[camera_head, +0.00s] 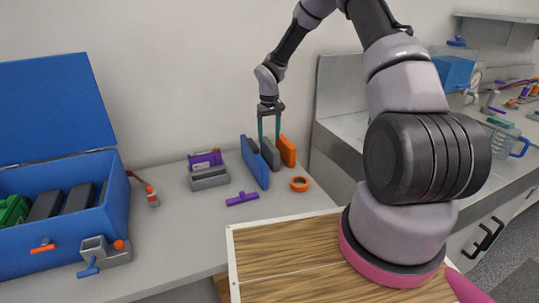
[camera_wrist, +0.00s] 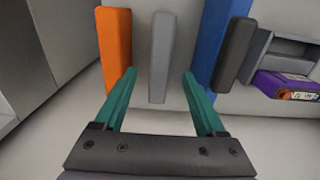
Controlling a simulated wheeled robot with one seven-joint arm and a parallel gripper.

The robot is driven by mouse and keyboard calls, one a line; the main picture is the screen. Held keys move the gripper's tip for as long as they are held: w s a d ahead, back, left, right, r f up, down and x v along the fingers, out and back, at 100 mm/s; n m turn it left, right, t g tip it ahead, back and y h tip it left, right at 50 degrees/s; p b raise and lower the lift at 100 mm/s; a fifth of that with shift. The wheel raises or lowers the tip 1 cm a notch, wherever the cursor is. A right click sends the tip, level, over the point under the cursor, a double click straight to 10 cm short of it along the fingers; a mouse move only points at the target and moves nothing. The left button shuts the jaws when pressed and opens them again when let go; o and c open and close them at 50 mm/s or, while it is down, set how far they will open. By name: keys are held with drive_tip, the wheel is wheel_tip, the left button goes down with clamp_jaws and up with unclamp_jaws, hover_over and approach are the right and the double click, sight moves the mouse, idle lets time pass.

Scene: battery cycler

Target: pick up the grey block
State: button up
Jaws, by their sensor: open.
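The grey block (camera_head: 270,154) stands upright on the worktop between a blue panel (camera_head: 254,162) and an orange block (camera_head: 288,150). In the wrist view the grey block (camera_wrist: 160,50) shows as a tall slab between my two teal fingers. My gripper (camera_head: 269,138) is open and points down over the grey block. In the wrist view one finger of my gripper (camera_wrist: 159,74) is on each side of the block's line, with visible gaps. The head view hides how deep the fingertips reach.
The orange block (camera_wrist: 115,48) and blue panel (camera_wrist: 210,40) stand close on either side. A dark piece (camera_wrist: 235,55) is beside the blue panel. An orange ring (camera_head: 299,184), a purple part (camera_head: 242,198) and a grey holder (camera_head: 209,178) are nearby. A blue case (camera_head: 60,235) stands left.

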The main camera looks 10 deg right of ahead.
sight(269, 144)
wheel_tip(269, 144, down, 5)
drive_tip(key=shift+f, duration=0.15)
clamp_jaws()
